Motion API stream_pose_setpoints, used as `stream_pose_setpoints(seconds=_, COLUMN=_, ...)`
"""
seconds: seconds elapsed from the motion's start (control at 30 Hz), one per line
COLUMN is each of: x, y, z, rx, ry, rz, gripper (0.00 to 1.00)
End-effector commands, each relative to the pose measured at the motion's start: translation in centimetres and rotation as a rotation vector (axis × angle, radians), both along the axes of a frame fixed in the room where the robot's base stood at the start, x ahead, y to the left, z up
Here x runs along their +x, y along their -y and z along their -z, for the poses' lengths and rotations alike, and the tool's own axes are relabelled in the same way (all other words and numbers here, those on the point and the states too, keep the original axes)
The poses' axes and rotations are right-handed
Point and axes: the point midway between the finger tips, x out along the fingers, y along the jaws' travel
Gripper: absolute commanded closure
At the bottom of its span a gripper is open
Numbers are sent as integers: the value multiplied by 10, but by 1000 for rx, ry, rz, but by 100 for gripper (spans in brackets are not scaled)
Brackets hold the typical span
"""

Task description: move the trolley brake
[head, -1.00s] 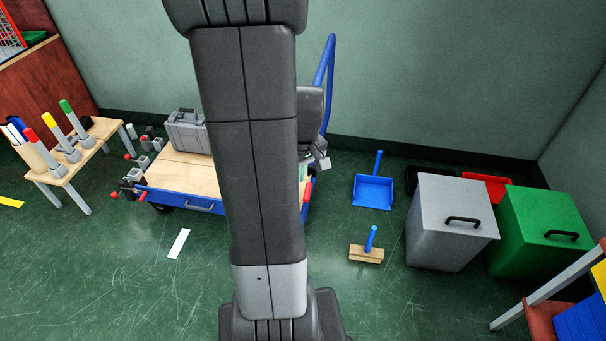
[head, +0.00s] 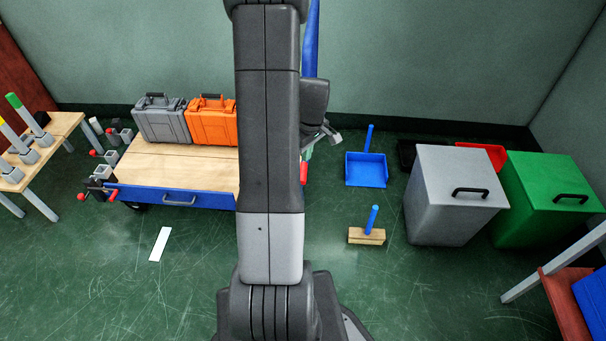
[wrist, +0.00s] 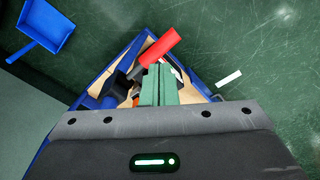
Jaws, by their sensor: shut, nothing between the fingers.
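The trolley (head: 180,170) has a wooden deck and a blue frame, and my arm hides its right part in the head view. A red handle, apparently the brake lever (head: 303,172), shows at the trolley's right end beside my arm. In the wrist view the red handle (wrist: 160,47) lies just beyond my fingertips, across the trolley's blue edge (wrist: 130,55). My gripper (wrist: 158,70) has green fingers, closed together with nothing between them. The fingertips are very close to the red handle; I cannot tell whether they touch it.
A grey case (head: 161,122) and an orange case (head: 212,124) stand on the deck. A blue dustpan (head: 366,170), a brush (head: 367,235), a grey bin (head: 455,200) and a green bin (head: 545,205) are to the right. Floor in front of the trolley is mostly clear.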

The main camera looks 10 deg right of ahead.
Motion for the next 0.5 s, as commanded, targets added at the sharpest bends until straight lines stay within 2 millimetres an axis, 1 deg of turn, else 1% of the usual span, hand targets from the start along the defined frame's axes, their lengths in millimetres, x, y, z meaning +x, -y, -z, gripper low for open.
stream_pose_setpoints(seconds=0.17, x=0, y=0, z=2, rx=1, ry=-1, rz=1, gripper=100)
stream_pose_setpoints(seconds=0.27, x=0, y=0, z=7, rx=0, ry=-1, rz=1, gripper=100)
stream_pose_setpoints(seconds=0.37, x=1, y=-1, z=15, rx=0, ry=-1, rz=1, gripper=100)
stream_pose_setpoints(seconds=0.5, x=2, y=-2, z=32, rx=1, ry=-2, rz=1, gripper=100)
